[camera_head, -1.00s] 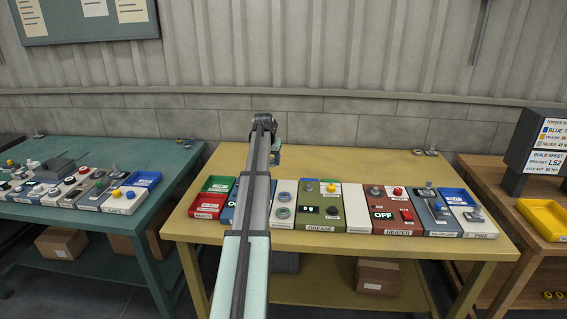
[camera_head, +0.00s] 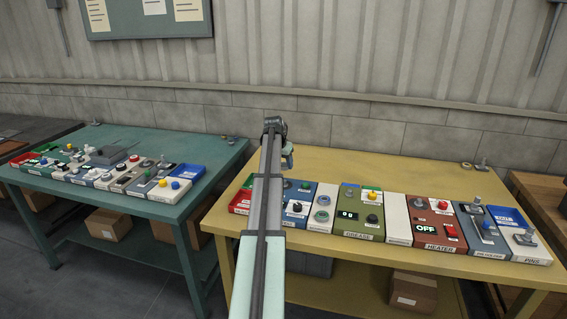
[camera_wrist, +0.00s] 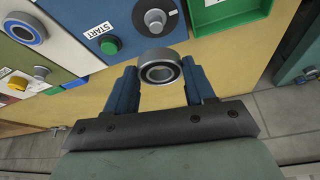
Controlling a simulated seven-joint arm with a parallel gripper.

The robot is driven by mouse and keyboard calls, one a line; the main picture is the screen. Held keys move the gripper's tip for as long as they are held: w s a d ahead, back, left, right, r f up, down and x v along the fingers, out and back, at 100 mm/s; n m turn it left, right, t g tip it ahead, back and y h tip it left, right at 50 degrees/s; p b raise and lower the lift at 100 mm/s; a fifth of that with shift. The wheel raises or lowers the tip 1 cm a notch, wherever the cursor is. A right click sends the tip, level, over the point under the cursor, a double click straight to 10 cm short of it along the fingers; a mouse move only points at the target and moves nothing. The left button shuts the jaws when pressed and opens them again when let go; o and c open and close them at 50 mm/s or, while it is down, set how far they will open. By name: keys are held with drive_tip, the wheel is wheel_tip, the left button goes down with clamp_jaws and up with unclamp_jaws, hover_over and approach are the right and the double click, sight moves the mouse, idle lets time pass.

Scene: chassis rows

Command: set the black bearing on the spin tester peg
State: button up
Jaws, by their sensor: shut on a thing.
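My gripper (camera_wrist: 159,76) is shut on a bearing (camera_wrist: 160,67), a silver ring with a black seal and an open bore. In the wrist view it sits between the blue fingertips. Beyond it is a blue panel (camera_wrist: 85,15) with a START label and a green button. A round silver post (camera_wrist: 155,19), seemingly the spin tester peg, stands on this panel, apart from the bearing. In the head view my gripper (camera_head: 287,158) is over the left part of the yellow table; the bearing cannot be made out there. The blue panel (camera_head: 303,190) is partly behind my arm.
A green tray (camera_wrist: 222,14) lies right of the post in the wrist view. A pale panel with rings (camera_head: 321,205), a grease panel (camera_head: 349,225) and a heater panel (camera_head: 430,232) stand along the yellow table (camera_head: 400,170). Its back part is mostly clear. A teal table stands left.

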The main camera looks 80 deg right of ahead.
sight(284, 181)
drive_tip(key=shift+f, duration=0.1)
drive_tip(key=shift+f, duration=3.85)
drive_tip(key=o, duration=1.2)
drive_tip(key=v, duration=1.3)
drive_tip(key=shift+a+r, duration=0.15)
drive_tip(key=shift+r, duration=0.2)
